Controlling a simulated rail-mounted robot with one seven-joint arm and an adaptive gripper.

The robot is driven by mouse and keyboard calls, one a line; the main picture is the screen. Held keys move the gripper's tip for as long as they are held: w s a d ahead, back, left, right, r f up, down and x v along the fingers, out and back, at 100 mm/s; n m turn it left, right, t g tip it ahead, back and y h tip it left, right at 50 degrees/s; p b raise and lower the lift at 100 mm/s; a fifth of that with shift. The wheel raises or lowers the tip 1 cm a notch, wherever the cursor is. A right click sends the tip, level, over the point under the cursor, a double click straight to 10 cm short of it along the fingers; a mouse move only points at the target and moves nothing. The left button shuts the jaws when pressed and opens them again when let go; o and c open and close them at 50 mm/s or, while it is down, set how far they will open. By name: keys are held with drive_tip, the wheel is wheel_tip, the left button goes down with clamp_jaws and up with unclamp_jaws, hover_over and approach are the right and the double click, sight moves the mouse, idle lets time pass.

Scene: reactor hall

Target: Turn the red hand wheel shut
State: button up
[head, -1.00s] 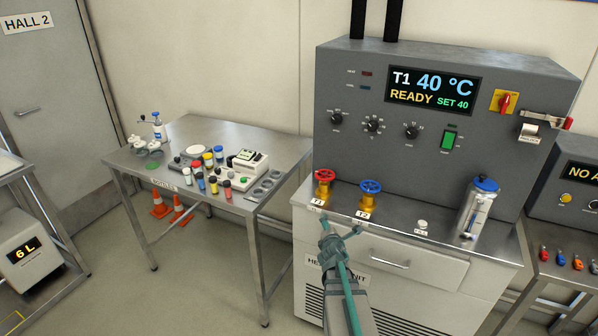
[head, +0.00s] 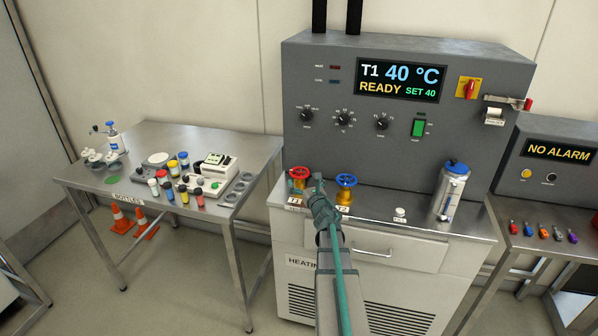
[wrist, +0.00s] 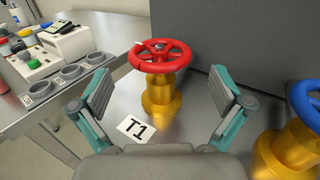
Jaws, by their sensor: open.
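The red hand wheel (head: 299,174) sits on a brass valve body at the front left of the heating unit's steel top. In the wrist view the red wheel (wrist: 160,56) stands upright on its brass stem, with a T1 label (wrist: 136,128) in front of it. My gripper (head: 306,186) is at the front edge of the top, close to the wheel and partly covering the valve below it. In the wrist view my gripper (wrist: 166,90) is open, one finger on each side of the valve. The fingers look apart from the wheel and nothing is between the pads touching them.
A blue hand wheel (head: 346,181) on a T2 valve stands just right. A metal flask with a blue lid (head: 453,190) stands farther right. The panel (head: 400,110) rises behind the valves. A table with bottles (head: 190,135) stands left.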

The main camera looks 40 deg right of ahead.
sight(299, 171)
drive_tip(key=p+x, duration=0.1)
drive_tip(key=x, duration=0.5)
drive_tip(key=shift+a+p, duration=0.1)
drive_tip(key=shift+p, duration=0.25)
drive_tip(key=c, duration=1)
